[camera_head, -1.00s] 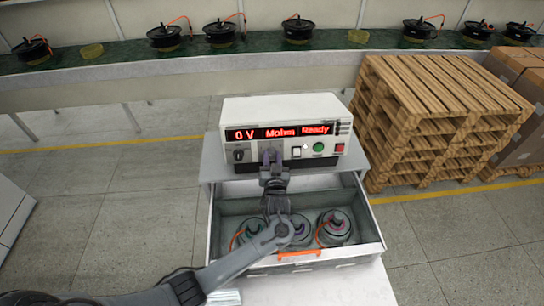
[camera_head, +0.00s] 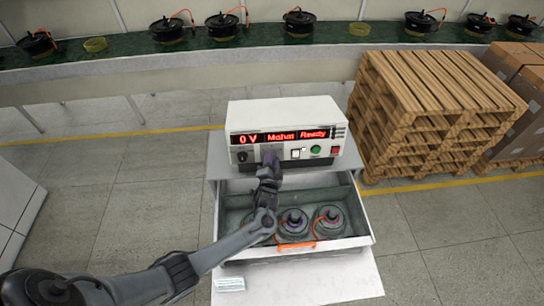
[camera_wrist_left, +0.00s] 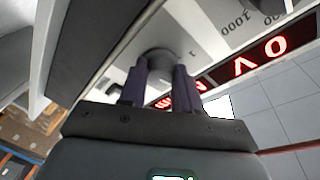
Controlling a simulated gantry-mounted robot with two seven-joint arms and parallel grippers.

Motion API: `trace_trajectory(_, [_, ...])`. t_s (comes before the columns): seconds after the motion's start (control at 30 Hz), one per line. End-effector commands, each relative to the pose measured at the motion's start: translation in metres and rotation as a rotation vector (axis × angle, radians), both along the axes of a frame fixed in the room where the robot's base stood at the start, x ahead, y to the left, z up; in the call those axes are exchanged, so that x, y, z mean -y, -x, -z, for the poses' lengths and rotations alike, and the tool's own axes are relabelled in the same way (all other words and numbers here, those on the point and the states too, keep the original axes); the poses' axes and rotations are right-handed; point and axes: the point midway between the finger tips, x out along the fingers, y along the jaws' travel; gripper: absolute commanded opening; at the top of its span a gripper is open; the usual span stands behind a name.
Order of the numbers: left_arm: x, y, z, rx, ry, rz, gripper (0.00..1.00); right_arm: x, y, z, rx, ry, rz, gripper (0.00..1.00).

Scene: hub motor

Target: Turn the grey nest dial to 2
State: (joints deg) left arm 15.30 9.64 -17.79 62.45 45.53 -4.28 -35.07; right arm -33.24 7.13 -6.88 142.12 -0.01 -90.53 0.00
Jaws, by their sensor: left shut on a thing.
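The tester box (camera_head: 290,112) stands on the bench with its red display reading 0 V and Ready. My left gripper (camera_head: 271,158) is at its front panel, right of a black knob (camera_head: 242,156), and covers the spot it grips. In the left wrist view my left gripper (camera_wrist_left: 160,82) has its two fingers on either side of a round grey dial (camera_wrist_left: 160,57), shut on it. A small "1" mark shows by the dial; its pointer is hidden, so its setting cannot be read. My right gripper is not in view.
Below the tester an open drawer (camera_head: 366,226) with an orange handle (camera_head: 295,247) holds several hub motors (camera_head: 330,222). Buttons (camera_head: 316,149) sit right of my gripper. Wooden pallets (camera_head: 430,110) stand to the right, and a conveyor (camera_head: 270,50) with motors runs behind.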

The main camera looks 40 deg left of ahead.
Motion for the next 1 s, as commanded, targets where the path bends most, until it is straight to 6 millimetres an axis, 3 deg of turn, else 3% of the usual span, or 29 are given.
trace_trajectory(0.2, [-0.0012,0.0005,0.0008,-0.057,-0.051,0.018,0.02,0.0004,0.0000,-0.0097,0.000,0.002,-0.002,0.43])
trace_trajectory(0.77, [-0.0009,0.0006,0.0028,-0.076,-0.068,0.025,0.02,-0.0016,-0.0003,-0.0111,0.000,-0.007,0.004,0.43])
trace_trajectory(0.8, [-0.0009,0.0006,0.0028,-0.076,-0.069,0.024,0.39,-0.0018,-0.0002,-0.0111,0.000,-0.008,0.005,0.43])
trace_trajectory(0.93, [-0.0008,0.0004,0.0019,-0.074,-0.068,0.024,0.58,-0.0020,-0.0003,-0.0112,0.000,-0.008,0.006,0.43])
trace_trajectory(1.0, [-0.0006,0.0003,0.0015,-0.072,-0.068,0.025,0.58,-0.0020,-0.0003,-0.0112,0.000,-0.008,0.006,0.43])
